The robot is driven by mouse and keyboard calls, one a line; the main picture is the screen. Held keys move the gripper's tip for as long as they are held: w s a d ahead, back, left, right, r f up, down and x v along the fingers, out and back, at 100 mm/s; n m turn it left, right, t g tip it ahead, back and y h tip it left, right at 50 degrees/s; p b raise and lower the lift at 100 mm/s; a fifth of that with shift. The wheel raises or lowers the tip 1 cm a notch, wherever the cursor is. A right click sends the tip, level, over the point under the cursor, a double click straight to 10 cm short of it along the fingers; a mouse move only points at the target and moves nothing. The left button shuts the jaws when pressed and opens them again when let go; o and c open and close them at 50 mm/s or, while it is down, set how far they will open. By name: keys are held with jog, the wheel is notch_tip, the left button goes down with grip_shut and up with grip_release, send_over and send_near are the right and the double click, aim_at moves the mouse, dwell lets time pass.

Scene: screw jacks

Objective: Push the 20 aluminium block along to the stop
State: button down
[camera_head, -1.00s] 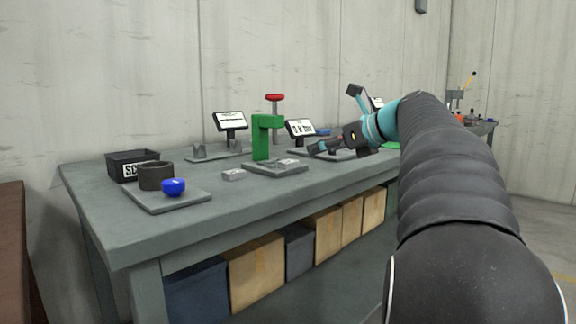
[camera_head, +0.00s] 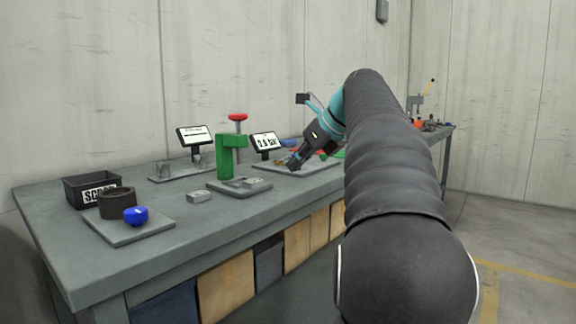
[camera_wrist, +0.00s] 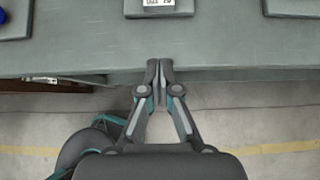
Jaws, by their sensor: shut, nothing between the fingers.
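The small grey aluminium block (camera_head: 199,196) lies on the bench (camera_head: 100,262) between the plate with the blue bowl and the green press. In the wrist view a grey piece with a white label (camera_wrist: 160,8), seemingly this block, is cut off by the top edge. My gripper (camera_head: 293,165) is shut and empty. In the wrist view its fingertips (camera_wrist: 159,64) appear over the bench's front edge, apart from the labelled piece. I cannot pick out which part is the stop.
The green press (camera_head: 226,163) with a red knob stands right of the block. A black scrap bin (camera_head: 90,190) and small displays (camera_head: 195,136) stand behind. The bench's front strip is clear.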

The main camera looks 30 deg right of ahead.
aim_at(258, 186)
jog(key=b+x, duration=0.1)
jog(key=x, duration=0.7)
jog(key=shift+b, duration=0.3)
jog(key=shift+w+a+f, duration=0.1)
jog(key=shift+w+a, duration=0.15)
jog(key=shift+w, duration=0.35)
jog(key=shift+w+a, duration=0.2)
jog(key=shift+w, duration=0.4)
jog(key=shift+w+a, duration=0.3)
jog(key=shift+w, duration=0.5)
jog(key=shift+p, duration=0.3)
